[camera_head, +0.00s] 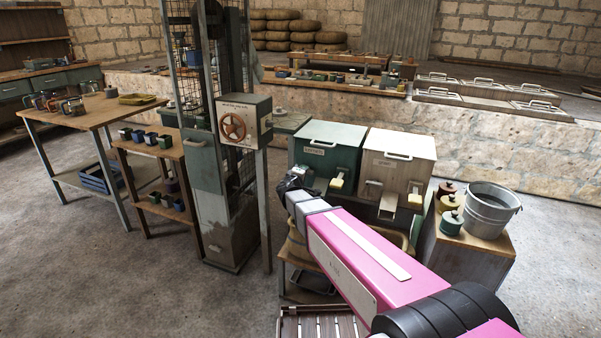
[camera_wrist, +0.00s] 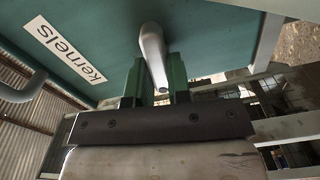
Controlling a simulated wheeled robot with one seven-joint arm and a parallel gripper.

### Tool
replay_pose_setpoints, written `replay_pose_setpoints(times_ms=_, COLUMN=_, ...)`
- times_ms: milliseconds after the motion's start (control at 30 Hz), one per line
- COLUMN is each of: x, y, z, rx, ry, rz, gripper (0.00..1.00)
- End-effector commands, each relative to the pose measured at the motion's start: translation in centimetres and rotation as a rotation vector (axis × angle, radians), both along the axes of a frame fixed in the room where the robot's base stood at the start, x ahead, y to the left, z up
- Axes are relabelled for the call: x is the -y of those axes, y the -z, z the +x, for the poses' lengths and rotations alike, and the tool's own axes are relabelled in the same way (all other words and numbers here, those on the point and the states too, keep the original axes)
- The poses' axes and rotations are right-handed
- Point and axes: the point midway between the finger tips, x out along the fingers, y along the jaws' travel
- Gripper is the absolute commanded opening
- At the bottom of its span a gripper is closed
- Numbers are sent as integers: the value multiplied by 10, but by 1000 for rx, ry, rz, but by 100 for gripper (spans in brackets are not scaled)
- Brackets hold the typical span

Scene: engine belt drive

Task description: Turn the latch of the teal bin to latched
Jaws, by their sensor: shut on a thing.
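The teal bin (camera_head: 312,158) stands left of a beige bin. In the wrist view its teal face (camera_wrist: 100,60) fills the upper part and carries a white "kernels" label (camera_wrist: 64,48). A pale, rounded lever, the latch (camera_wrist: 152,42), sticks out from that face. My gripper (camera_wrist: 156,82) has its two green fingers on either side of the lever's end and is shut on it.
The beige bin (camera_head: 398,160) stands close on the right. A metal bucket (camera_head: 487,210) and lidded pots (camera_head: 451,222) stand on a box further right. Open floor (camera_head: 110,265) lies at front left.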

Motion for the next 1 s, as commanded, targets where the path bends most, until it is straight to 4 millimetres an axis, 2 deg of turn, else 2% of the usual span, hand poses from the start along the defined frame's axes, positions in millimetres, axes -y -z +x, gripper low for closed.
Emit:
replay_pose_setpoints(times_ms=333, x=-1, y=0, z=0, rx=-58, ry=-3, rz=-149, gripper=0)
replay_pose_setpoints(times_ms=933, x=-1, y=0, z=0, rx=-72, ry=-3, rz=-184, gripper=0)
replay_pose_setpoints(times_ms=967, x=-1, y=0, z=0, rx=-71, ry=-3, rz=-183, gripper=28)
replay_pose_setpoints(times_ms=1000, x=-1, y=0, z=0, rx=-71, ry=-3, rz=-183, gripper=41)
